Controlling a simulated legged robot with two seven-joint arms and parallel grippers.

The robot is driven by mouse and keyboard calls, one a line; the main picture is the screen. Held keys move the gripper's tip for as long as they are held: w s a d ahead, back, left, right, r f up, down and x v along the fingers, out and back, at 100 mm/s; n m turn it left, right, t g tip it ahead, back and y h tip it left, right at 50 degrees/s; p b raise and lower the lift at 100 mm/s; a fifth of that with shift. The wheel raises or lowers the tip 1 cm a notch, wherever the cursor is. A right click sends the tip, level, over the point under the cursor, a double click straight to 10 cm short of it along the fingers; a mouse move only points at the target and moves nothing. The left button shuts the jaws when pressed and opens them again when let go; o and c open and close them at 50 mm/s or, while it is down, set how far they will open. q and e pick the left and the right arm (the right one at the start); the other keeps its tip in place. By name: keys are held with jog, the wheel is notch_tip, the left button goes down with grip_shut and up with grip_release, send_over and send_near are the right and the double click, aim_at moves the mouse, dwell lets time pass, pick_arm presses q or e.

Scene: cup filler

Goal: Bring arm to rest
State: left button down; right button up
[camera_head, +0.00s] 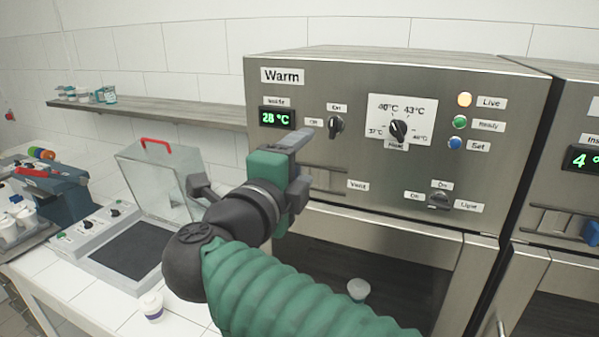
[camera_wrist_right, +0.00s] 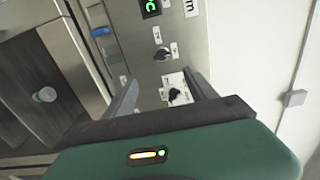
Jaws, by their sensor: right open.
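My right arm, green and dark grey, crosses the middle of the head view. Its gripper (camera_head: 303,165) is in front of the control panel of the steel cabinet labelled Warm (camera_head: 350,65). In the right wrist view the same gripper (camera_wrist_right: 162,88) has its two grey fingers spread apart with nothing between them. The panel's dial (camera_wrist_right: 174,96) shows behind the gap, and I cannot tell how far off it is. My left gripper is not in view.
A cup (camera_head: 358,290) shows behind the cabinet's dark window. A small cup (camera_head: 152,306) stands on the white counter beside a machine with an open clear lid (camera_head: 150,180). A shelf (camera_head: 160,109) holds several containers. A second cabinet (camera_head: 565,215) is at right.

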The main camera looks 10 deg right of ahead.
jog(key=shift+s+a, duration=0.25)
jog(key=shift+s, duration=0.15)
jog(key=w+a+f+n+t+y, duration=0.2)
jog(key=w+f+n+t+y, duration=0.35)
jog(key=n, duration=0.55)
notch_tip(320, 180, down, 17)
jog(key=w+n+g+y, duration=0.1)
jog(key=n+g+y, duration=0.45)
jog(key=n, duration=0.25)
jog(key=s+d+f+n+g, duration=0.2)
jog(key=s+f+g, duration=0.1)
jog(key=f, duration=0.4)
jog(key=s+d+f+n+g, duration=0.1)
jog(key=s+d+f+g, duration=0.1)
jog(key=s+f, duration=0.35)
jog(key=s+d+f+n+g, duration=0.1)
jog(key=s+d+f+g, duration=0.2)
jog(key=s+f, duration=0.4)
jog(key=s+d+f+n+g+h, duration=0.1)
jog(key=s+d+f+n+g, duration=0.1)
jog(key=s+d+f+g, duration=0.2)
jog(key=s+f, duration=0.3)
jog(key=s, duration=0.1)
jog(key=shift+s+d+f, duration=0.2)
jog(key=shift+s+d, duration=0.2)
